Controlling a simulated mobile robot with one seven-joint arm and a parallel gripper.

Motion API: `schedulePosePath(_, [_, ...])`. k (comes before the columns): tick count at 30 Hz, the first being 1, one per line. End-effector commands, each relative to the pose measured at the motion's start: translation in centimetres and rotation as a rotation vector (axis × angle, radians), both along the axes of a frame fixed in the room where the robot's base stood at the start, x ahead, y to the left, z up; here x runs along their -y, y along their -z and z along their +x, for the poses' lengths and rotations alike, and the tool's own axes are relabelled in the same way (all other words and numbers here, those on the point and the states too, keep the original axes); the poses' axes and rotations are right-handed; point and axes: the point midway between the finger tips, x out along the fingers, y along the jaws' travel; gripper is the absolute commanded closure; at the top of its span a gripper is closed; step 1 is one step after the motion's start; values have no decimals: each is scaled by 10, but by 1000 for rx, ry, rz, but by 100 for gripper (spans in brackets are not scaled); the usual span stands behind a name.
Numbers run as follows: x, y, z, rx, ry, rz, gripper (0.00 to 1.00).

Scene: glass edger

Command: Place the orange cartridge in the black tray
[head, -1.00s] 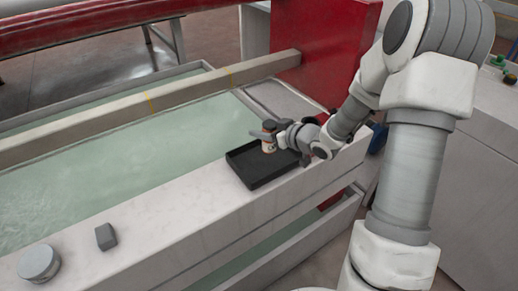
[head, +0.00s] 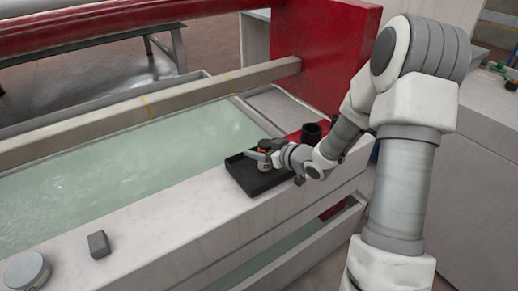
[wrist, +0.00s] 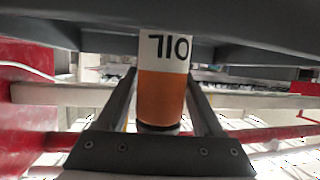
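The orange cartridge (head: 264,163) has a dark cap and a white band with dark lettering. It stands upright within the outline of the black tray (head: 240,181), towards the tray's far side. My gripper (head: 261,156) is around the cartridge and appears shut on it. In the wrist view, the cartridge (wrist: 162,95) is upside down between the fingers of my gripper (wrist: 162,80), which meet its sides. The tray wall (wrist: 75,37) crosses the top of that view. The cartridge's base is hidden, so I cannot tell whether it touches the tray floor.
The tray lies on a pale ledge (head: 170,225) beside a water-filled trough (head: 120,165). A black cup-like cylinder (head: 311,132) stands by the red panel (head: 315,65). A grey block (head: 98,244) and a round lidded tin (head: 27,271) sit on the ledge at left.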

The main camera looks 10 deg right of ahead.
Motion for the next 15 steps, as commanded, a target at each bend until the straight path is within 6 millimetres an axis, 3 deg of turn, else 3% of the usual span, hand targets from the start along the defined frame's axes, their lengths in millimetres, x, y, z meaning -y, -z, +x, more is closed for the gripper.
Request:
schedulePosePath(2, [0, 0, 0, 0, 0, 0, 16])
schedulePosePath(15, [5, -9, -6, -1, 1, 0, 16])
